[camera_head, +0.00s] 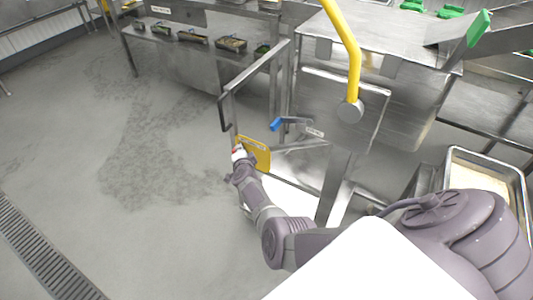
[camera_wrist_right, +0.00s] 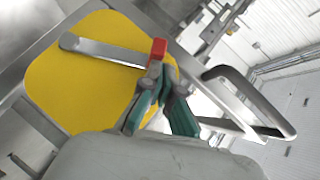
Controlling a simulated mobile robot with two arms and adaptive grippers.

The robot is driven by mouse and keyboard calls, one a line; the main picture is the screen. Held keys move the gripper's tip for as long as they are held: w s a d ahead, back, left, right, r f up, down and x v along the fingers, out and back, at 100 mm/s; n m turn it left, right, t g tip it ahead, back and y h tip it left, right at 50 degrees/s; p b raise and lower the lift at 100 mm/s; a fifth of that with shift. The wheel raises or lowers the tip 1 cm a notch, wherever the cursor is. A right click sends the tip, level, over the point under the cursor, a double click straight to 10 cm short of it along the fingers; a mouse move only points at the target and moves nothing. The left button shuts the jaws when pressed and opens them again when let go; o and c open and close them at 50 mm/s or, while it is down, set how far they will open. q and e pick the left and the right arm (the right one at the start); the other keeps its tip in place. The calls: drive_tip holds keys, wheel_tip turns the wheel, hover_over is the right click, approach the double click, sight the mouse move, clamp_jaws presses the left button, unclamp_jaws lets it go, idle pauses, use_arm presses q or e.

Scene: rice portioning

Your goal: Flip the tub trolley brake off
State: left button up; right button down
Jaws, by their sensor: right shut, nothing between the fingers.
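The brake is a flat metal lever (camera_wrist_right: 100,48) with a red tip (camera_wrist_right: 158,50), set against a yellow plate (camera_wrist_right: 60,85) in the right wrist view. In the head view the yellow plate (camera_head: 257,154) stands low on the frame near the middle, with a bit of red at its left edge. My right gripper (camera_wrist_right: 163,75) has its green-lined fingers shut and empty, with the tips right at the red tip; I cannot tell if they touch. In the head view the right gripper (camera_head: 238,158) reaches the plate's left side, mostly hidden by its wrist. My left gripper is not in view.
A bent handle rail (camera_head: 255,68) rises above the plate. A blue-handled valve (camera_head: 277,124) and a long yellow lever (camera_head: 345,45) are close by. A metal tray (camera_head: 449,158) of pale contents stands at right. The floor (camera_head: 130,180) at left is clear.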

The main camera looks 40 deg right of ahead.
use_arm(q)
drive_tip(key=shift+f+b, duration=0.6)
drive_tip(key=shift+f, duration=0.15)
use_arm(e)
drive_tip(key=shift+w+a+f, duration=0.15)
drive_tip(key=shift+w+a, duration=0.2)
drive_tip(key=shift+w, duration=0.4)
drive_tip(key=shift+w+a+f, duration=0.1)
